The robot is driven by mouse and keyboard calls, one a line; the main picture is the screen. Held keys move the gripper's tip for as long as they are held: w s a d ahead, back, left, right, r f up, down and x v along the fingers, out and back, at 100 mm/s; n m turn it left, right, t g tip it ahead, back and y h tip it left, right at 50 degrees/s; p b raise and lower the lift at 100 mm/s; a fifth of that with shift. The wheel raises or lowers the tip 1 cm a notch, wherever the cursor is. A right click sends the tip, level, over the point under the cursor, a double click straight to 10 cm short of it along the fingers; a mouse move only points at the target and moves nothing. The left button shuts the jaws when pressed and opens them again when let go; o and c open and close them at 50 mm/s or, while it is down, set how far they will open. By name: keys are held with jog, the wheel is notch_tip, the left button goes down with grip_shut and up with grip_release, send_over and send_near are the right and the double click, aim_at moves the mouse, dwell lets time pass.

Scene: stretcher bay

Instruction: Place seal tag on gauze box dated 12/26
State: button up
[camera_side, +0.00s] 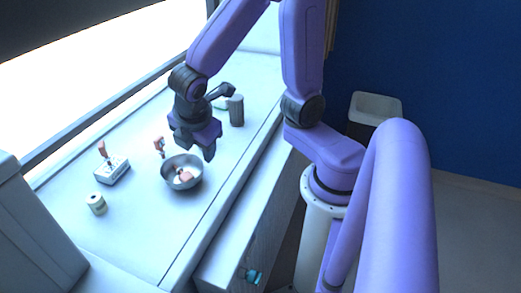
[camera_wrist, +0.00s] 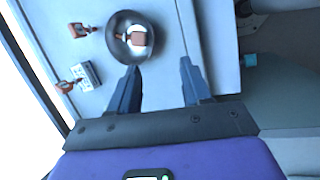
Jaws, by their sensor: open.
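My gripper (camera_side: 192,147) is open and empty above the counter, close to the metal bowl; its two fingers (camera_wrist: 160,80) show apart in the wrist view. The steel bowl (camera_side: 194,184) holds a reddish-brown piece (camera_side: 185,177), which also shows in the wrist view (camera_wrist: 138,38). A small white box (camera_side: 114,173) has an orange-red tag-like piece (camera_side: 101,148) standing at its back edge. The box also shows in the wrist view (camera_wrist: 90,74) with dark print too small to read. Another orange-red piece (camera_side: 158,143) stands on the counter behind the bowl. Which box is dated 12/26 cannot be told.
A small pale roll or jar (camera_side: 97,205) stands at the counter's left. A dark grey cylinder (camera_side: 236,110) stands behind my gripper at right. The counter (camera_side: 135,235) is clear at the front. A window runs along the back; a white bin (camera_side: 375,107) stands beyond the counter.

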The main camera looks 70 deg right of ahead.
jog(key=s+d+m+g+y, duration=0.2)
jog(key=s+m+y, duration=0.1)
jog(key=s, duration=1)
jog(key=shift+s+d+r+m+y, duration=0.25)
jog(key=shift+r+m+y, duration=0.15)
jog(key=shift+y, duration=0.1)
